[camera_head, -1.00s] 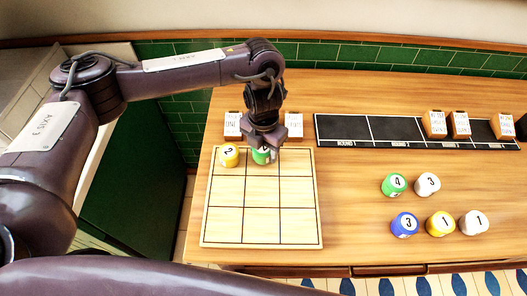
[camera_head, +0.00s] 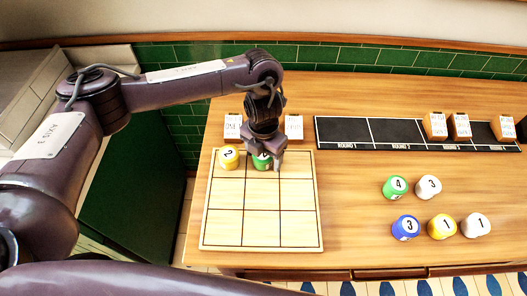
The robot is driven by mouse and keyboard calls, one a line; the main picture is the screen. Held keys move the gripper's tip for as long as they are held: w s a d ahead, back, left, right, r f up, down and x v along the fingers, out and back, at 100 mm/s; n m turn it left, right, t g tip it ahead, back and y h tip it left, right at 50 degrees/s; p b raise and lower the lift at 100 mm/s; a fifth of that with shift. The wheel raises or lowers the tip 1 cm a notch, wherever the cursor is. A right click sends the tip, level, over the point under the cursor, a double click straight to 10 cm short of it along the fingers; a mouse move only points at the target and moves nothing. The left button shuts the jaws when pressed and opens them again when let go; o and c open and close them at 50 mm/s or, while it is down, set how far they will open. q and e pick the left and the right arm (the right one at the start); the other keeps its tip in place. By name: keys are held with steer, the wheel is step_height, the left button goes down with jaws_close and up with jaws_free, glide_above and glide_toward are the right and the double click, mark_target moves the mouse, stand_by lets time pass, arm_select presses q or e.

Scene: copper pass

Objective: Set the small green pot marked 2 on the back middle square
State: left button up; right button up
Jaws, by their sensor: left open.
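A small green pot (camera_head: 261,163) stands on the back middle square of the wooden grid board (camera_head: 261,231). Its top and number are mostly hidden by my left gripper (camera_head: 264,151). My left gripper is open at the pot, with its fingers about the pot's upper part. Whether they touch it I cannot tell. A yellow pot marked 2 (camera_head: 229,158) stands on the back left square, just left of the green pot. My right gripper is not in view.
A green pot marked 4 (camera_head: 395,187), a white 3 (camera_head: 428,187), a blue 3 (camera_head: 405,227), a yellow 1 (camera_head: 441,226) and a white 1 (camera_head: 475,224) stand on the right of the table. A black strip (camera_head: 340,131) with wooden blocks lies behind. The board's middle and front rows are empty.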

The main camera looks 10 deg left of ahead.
arm_select(q)
steer(key=shift+r, duration=0.3)
steer(key=shift+w+r, duration=0.1)
steer(key=shift+r, duration=0.3)
step_height(320, 180, up, 11)
